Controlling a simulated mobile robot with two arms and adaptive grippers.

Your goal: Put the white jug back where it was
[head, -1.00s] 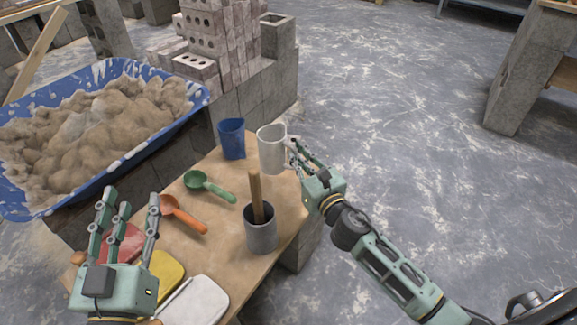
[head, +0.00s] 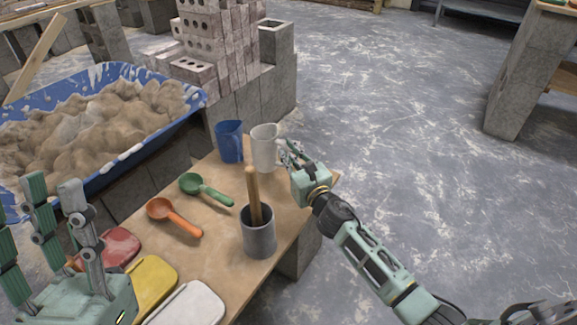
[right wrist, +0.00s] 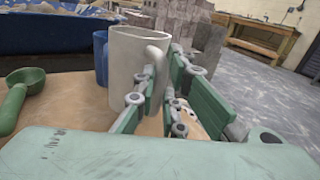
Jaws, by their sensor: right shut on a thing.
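The white jug (head: 263,148) stands upright at the far right corner of the wooden table, just right of the blue jug (head: 229,141). My right gripper (head: 288,155) is shut on its handle from the right. The right wrist view shows the white jug (right wrist: 133,68) close up, with the fingers (right wrist: 152,92) around the handle and the blue jug (right wrist: 101,55) partly behind it. I cannot tell whether the jug's base touches the table. My left gripper (head: 62,225) is over the table's near left, its fingers pointing up and apart, holding nothing.
On the table (head: 215,225) are a green scoop (head: 204,188), an orange scoop (head: 172,215), a grey pot with a wooden handle (head: 259,232), and red, yellow and white flat items (head: 190,305). A blue tub of sand (head: 196,101) stands left. Bricks (head: 200,70) rise behind. Open floor lies right.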

